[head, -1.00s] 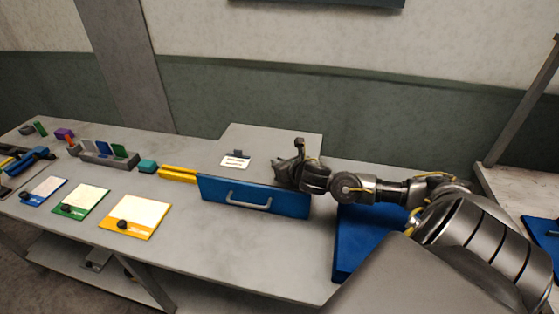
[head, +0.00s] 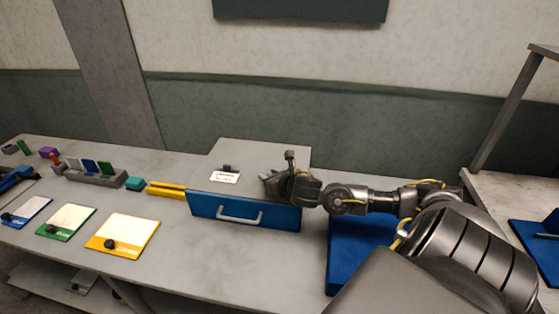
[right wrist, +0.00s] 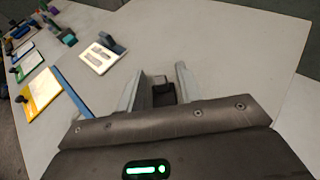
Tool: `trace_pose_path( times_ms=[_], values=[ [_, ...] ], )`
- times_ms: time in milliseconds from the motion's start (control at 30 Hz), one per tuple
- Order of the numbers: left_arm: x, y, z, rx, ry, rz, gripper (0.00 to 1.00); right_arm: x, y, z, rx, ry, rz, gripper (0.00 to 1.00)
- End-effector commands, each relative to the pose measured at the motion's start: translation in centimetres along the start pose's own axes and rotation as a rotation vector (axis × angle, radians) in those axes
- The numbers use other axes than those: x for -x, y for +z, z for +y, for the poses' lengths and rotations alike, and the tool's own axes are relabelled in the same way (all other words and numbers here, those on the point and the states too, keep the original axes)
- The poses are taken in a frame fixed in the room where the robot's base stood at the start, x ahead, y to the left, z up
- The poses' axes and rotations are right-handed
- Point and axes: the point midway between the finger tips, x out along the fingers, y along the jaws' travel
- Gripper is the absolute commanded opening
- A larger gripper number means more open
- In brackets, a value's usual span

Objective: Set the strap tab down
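A small dark piece (right wrist: 162,90), which looks like the strap tab, shows between the fingers of my right gripper (right wrist: 163,78) in the right wrist view. I cannot tell whether the fingers press on it or stand just clear of it. In the head view my right gripper (head: 270,184) is over the right part of the grey top (head: 255,153) behind the blue drawer front (head: 243,211); the piece cannot be made out there. A white card (head: 225,177) with a dark block at its edge lies left of the gripper, also seen in the right wrist view (right wrist: 100,57). My left gripper is not clearly visible.
Yellow bars (head: 166,189), a teal block (head: 135,184) and a grey rack (head: 95,178) with coloured plates stand left. Yellow (head: 123,236), green (head: 65,221) and blue (head: 27,212) cards lie in front. A blue panel (head: 350,250) is right of the drawer. The grey top around the gripper is mostly clear.

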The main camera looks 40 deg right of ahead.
Motion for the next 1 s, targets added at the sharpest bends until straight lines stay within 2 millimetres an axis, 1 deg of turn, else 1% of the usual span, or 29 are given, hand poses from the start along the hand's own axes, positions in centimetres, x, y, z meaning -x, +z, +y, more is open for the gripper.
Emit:
trace_pose_path(
  times_ms=[33, 167, 300, 400, 600, 700, 867, 933, 1000],
  values=[
    [-0.6, 0.1, 0.0, 0.0, 0.0, -0.001, 0.36, 0.7, -0.5, 0.0, 0.005, 0.002, 0.002, 0.35],
    [-1.7, 0.2, 0.0, 0.0, 0.0, -0.001, 0.36, 3.4, -0.7, 0.0, 0.008, 0.003, 0.004, 0.35],
    [-3.0, 0.3, 0.0, -0.001, 0.0, -0.001, 0.36, 6.6, -0.8, 0.0, 0.007, 0.003, 0.005, 0.35],
    [-3.8, 0.4, 0.0, -0.001, 0.0, 0.0, 0.36, 8.6, -0.7, 0.1, 0.006, 0.005, 0.006, 0.35],
    [-4.6, 0.4, 0.0, -0.001, 0.0, 0.0, 0.36, 10.6, -0.4, 0.0, 0.004, 0.001, 0.002, 0.35],
    [-4.8, 0.4, 0.1, -0.001, 0.0, 0.0, 0.36, 11.1, -0.3, 0.0, 0.001, 0.001, 0.002, 0.35],
    [-4.8, 0.4, 0.0, -0.001, 0.0, 0.0, 0.36, 11.3, -0.1, 0.1, 0.0, 0.003, 0.002, 0.35],
    [-4.5, 0.3, 0.0, -0.001, -0.001, 0.001, 0.36, 11.4, -0.2, 0.4, -0.015, 0.015, 0.004, 0.35],
    [-3.8, 0.0, 0.0, -0.001, -0.001, 0.004, 0.36, 11.4, -0.4, 1.4, -0.065, 0.057, 0.011, 0.35]
  ],
)
